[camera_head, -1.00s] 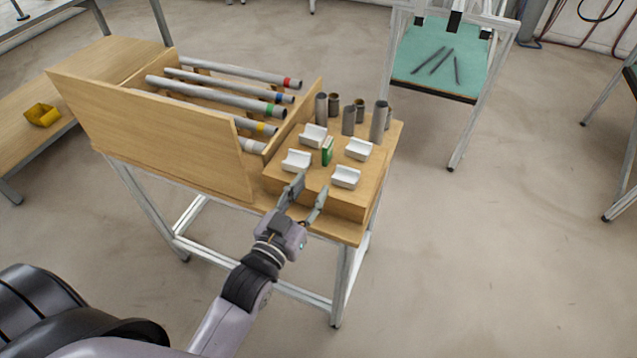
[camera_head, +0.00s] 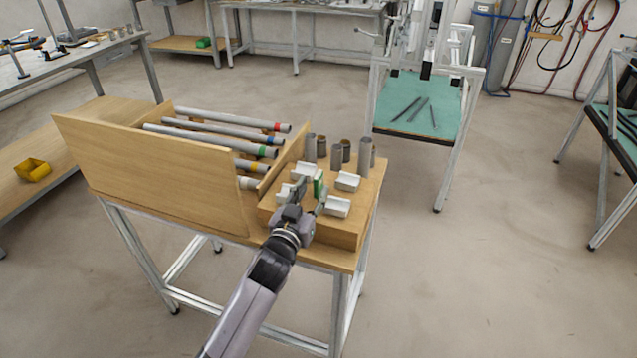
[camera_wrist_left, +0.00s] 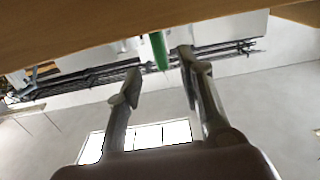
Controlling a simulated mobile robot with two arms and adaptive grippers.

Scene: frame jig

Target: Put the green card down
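The green card (camera_head: 319,183) stands upright on the wooden block (camera_head: 330,233), among several white cradles. My left gripper (camera_head: 309,199) is open, with its fingers on the near side of the card and pointing at it. In the left wrist view the green card (camera_wrist_left: 159,50) shows edge-on between the tips of the spread left gripper (camera_wrist_left: 158,66), with gaps on both sides, so no grip on it shows. The card's far end is hidden there. My right gripper is in neither view.
White cradles (camera_head: 347,181) flank the card closely. Several grey tubes (camera_head: 337,150) stand upright behind it. A wooden rack of long pipes (camera_head: 220,130) with coloured bands lies to the left, behind a tall panel (camera_head: 150,175). Floor is free right of the stand.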

